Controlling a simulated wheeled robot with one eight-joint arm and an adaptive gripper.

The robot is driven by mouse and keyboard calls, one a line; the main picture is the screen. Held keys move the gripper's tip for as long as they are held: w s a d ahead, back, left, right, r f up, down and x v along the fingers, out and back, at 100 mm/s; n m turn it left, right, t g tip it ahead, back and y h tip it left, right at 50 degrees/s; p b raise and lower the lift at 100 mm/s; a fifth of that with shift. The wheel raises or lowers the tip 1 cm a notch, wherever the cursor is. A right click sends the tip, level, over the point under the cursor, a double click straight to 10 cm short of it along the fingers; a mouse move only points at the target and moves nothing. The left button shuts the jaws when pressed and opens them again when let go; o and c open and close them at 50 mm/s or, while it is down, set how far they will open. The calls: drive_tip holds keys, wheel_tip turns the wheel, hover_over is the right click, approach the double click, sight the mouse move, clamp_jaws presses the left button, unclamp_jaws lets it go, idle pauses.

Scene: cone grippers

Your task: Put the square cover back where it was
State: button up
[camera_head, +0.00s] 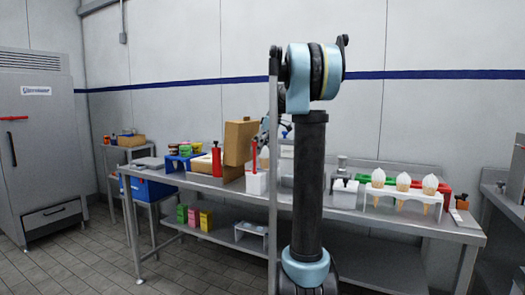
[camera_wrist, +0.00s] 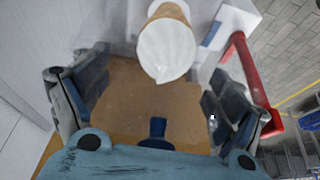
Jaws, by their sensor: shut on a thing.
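A light brown box (camera_head: 203,164) and a red bottle (camera_head: 216,158) stand left of the cover. A white holder (camera_head: 256,183) with a red handle is just below. White-topped cones (camera_head: 403,181) stand in a rack at the right.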

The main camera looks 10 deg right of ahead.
drive_tip(key=shift+f, duration=0.45)
drive_tip(key=o, duration=1.3)
drive_tip(key=shift+o, duration=0.2)
drive_tip(key=shift+r, duration=0.1)
